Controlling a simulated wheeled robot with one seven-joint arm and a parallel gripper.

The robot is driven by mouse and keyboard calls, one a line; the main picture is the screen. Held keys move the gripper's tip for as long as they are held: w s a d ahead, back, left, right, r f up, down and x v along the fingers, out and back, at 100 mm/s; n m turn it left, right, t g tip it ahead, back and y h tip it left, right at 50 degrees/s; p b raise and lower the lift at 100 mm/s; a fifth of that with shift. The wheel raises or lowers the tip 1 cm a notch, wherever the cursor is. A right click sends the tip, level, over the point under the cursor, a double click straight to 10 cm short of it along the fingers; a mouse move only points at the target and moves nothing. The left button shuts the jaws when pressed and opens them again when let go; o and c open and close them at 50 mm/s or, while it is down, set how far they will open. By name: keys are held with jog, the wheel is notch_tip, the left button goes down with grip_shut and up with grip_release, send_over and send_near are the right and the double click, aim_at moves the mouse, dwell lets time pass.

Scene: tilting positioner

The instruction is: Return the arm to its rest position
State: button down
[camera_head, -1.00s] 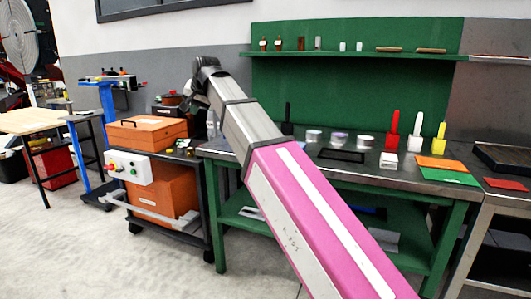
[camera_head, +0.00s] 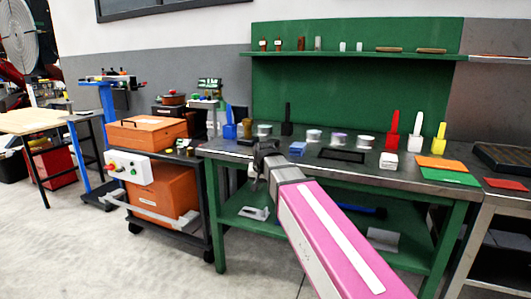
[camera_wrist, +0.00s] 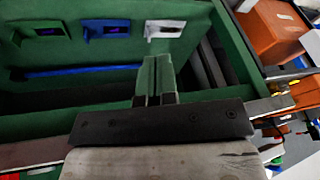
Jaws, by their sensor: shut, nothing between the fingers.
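My gripper (camera_head: 258,165) is in front of the green workbench's front edge, at the end of my pink and grey arm. Its fingers are too small to make out in the head view. In the wrist view my gripper (camera_wrist: 157,62) shows two narrow fingers side by side, shut with nothing between them. The fingers appear in front of a green surface bearing a green, a blue and a white holder (camera_wrist: 165,29).
The green workbench (camera_head: 225,155) bears several round tins, a blue block (camera_head: 297,148) and upright red, white and yellow tools. At left is a cart with an orange box (camera_head: 147,131). Open floor (camera_head: 90,250) lies in front.

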jog(key=s+d+f+g, duration=0.1)
jog(key=s+d+f, duration=0.4)
jog(key=d+f, duration=0.2)
jog(key=s+d+f+g+h, duration=0.1)
jog(key=s+d+f, duration=0.4)
jog(key=d+f, duration=0.2)
jog(key=s+d+f+g, duration=0.1)
jog(key=s+d+f, duration=0.5)
jog(key=f, duration=0.5)
jog(key=shift+d+g+h, duration=0.3)
jog(key=shift+d, duration=0.7)
jog(key=shift+a, duration=0.15)
